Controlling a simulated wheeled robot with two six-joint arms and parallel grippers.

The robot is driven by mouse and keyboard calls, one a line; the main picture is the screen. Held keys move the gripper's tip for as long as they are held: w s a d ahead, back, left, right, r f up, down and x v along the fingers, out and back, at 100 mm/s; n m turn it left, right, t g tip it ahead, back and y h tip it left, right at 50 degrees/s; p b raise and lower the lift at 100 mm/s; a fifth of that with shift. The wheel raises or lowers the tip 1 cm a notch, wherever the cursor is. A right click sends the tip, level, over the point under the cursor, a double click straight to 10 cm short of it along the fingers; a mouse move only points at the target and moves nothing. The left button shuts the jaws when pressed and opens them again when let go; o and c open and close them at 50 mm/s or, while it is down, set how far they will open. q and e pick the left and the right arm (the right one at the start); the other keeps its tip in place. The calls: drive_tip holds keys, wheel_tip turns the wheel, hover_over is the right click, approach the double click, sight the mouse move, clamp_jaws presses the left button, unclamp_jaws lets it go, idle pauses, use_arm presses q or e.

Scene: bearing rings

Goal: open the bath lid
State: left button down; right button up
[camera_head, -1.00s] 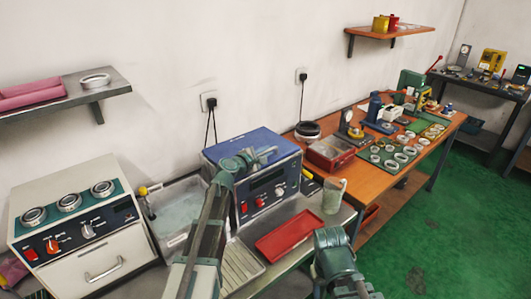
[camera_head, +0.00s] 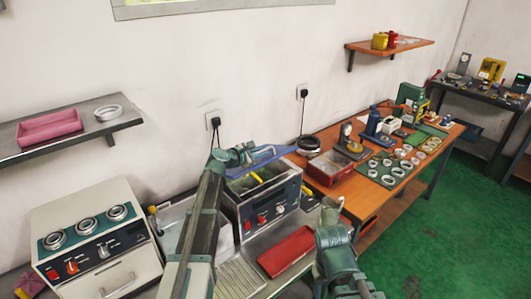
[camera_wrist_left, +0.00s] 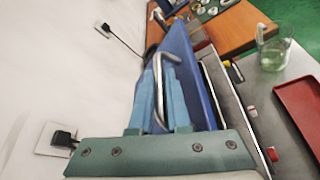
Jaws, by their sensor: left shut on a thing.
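The bath (camera_head: 265,208) is a box with a dark front panel and red and pale knobs, in the middle of the bench. Its blue lid (camera_head: 275,156) is raised and tilted up at the back, and the bath's inside shows below it. My left gripper (camera_head: 243,156) is shut on the lid's handle. In the left wrist view the silver bar handle (camera_wrist_left: 158,88) lies between the fingers, against the steep blue lid (camera_wrist_left: 192,85). Of my right arm only links show at the lower right; its gripper cannot be made out.
A red tray (camera_head: 287,250) lies in front of the bath. A glass beaker (camera_wrist_left: 272,50) stands beside it. A white unit with rings on top (camera_head: 95,240) is at left, and an orange bench (camera_head: 375,203) with bearing rings is at right. The wall is close behind the lid.

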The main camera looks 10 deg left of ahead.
use_arm(q)
drive_tip(key=w+a+r+n+g+h+p, duration=0.2)
drive_tip(key=w+a+r+n+p, duration=0.3)
drive_tip(key=w+a+r+p, duration=0.3)
drive_tip(key=shift+w+a+r, duration=0.2)
drive_tip(key=shift+a+r, duration=0.15)
drive_tip(key=shift+a, duration=1.15)
drive_tip(key=c, duration=1.2)
unclamp_jaws()
drive_tip(key=shift+o, duration=0.2)
drive_tip(key=shift+s+r, duration=0.1)
drive_tip(key=p+v, duration=0.3)
drive_tip(key=v, duration=0.4)
drive_tip(key=shift+a, duration=0.25)
